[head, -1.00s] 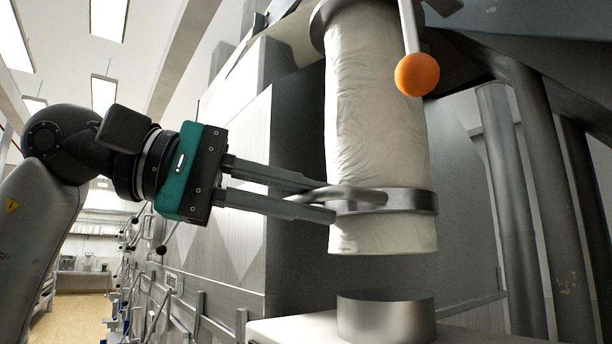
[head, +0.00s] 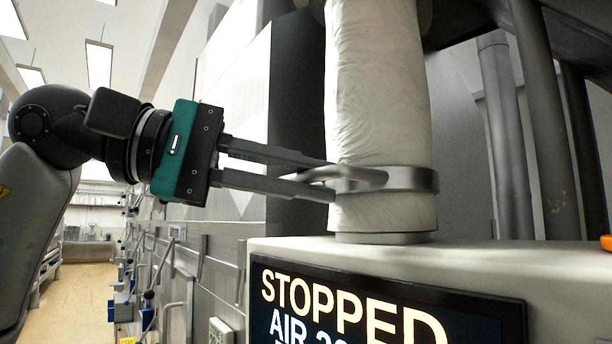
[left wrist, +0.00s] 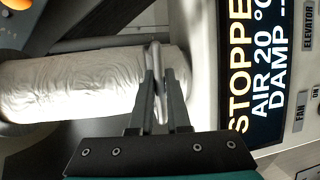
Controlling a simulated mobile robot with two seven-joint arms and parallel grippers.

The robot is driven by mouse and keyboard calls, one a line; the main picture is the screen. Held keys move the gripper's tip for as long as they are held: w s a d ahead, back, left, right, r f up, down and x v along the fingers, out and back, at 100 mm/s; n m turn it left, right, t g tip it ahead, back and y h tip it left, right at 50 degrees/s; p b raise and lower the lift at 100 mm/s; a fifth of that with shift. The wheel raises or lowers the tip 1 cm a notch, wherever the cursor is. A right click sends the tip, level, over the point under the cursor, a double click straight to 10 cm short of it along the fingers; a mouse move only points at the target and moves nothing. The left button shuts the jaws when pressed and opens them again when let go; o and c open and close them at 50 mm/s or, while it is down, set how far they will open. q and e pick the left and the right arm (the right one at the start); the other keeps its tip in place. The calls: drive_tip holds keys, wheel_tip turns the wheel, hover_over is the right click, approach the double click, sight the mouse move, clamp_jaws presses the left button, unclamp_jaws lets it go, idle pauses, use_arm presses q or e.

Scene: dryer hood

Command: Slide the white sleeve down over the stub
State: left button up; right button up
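The white sleeve (head: 375,95) hangs upright in the head view, with a metal ring (head: 412,179) around its lower part. A bar handle (head: 350,175) sticks out from the ring to the left. My left gripper (head: 332,180) has its fingers shut on this handle. The sleeve's lower edge is at the top of the metal stub (head: 385,238); only a low band of the stub shows beneath it. In the left wrist view, the sleeve (left wrist: 80,85) lies sideways and the handle is between the fingers (left wrist: 160,80). My right gripper is not in view.
A pale housing (head: 480,265) stands below the stub, with a dark display (head: 390,310) reading STOPPED. Metal posts (head: 510,140) stand to the right. An orange part (head: 606,242) shows at the right edge. A panelled wall and aisle floor (head: 85,295) lie left.

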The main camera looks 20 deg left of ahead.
use_arm(q)
drive_tip(key=o, duration=0.5)
drive_tip(key=shift+f, duration=0.25)
drive_tip(key=shift+c, duration=0.2)
drive_tip(key=v, duration=1.5)
